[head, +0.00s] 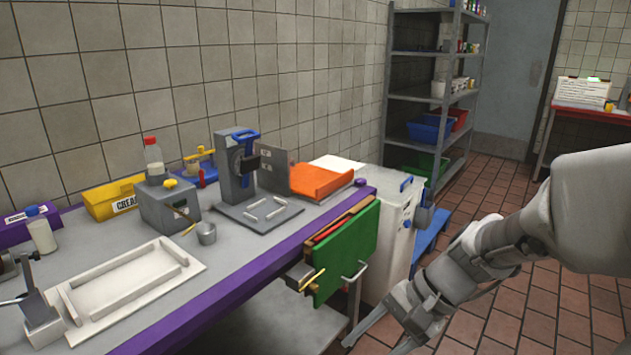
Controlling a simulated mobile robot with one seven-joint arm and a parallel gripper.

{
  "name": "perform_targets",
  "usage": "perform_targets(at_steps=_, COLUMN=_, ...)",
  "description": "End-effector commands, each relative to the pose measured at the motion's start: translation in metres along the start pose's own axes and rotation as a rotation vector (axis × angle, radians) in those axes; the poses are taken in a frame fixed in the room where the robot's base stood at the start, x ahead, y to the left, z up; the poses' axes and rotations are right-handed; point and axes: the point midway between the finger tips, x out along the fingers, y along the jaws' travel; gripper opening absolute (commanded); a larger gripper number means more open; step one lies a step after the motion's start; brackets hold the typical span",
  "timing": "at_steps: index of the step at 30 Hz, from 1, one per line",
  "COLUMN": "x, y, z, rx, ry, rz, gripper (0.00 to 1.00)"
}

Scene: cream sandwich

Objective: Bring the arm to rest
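My arm comes in from the right edge, and my gripper (372,340) hangs low at the bottom of the head view, in front of the bench and to the right of it. I see nothing held in the part that shows. The gripper appears apart from the bench.
The bench (180,330) with a purple edge carries a white tray (135,300), a grey press (235,170) and an orange piece (322,180). A green-fronted drawer (345,255) sticks out near my gripper. Tiled floor (560,300) lies right; shelves (410,95) stand behind.

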Motion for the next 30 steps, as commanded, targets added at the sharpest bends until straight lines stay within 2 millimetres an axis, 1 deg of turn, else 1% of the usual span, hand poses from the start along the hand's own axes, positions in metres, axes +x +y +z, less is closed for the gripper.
perform_targets(at_steps=1, x=-0.007, y=0.003, z=0.008, rx=-0.070, ry=0.051, rz=0.033, gripper=0.57)
perform_targets(at_steps=6, x=-0.031, y=0.018, z=0.025, rx=-0.285, ry=0.209, rz=0.144, gripper=0.57)
perform_targets(at_steps=12, x=-0.062, y=0.033, z=0.041, rx=-0.528, ry=0.403, rz=0.257, gripper=0.57)
perform_targets(at_steps=18, x=-0.091, y=0.044, z=0.053, rx=-0.734, ry=0.579, rz=0.347, gripper=0.57)
perform_targets(at_steps=24, x=-0.106, y=0.050, z=0.059, rx=-0.837, ry=0.672, rz=0.394, gripper=0.57)
perform_targets(at_steps=30, x=-0.108, y=0.051, z=0.060, rx=-0.854, ry=0.687, rz=0.404, gripper=0.57)
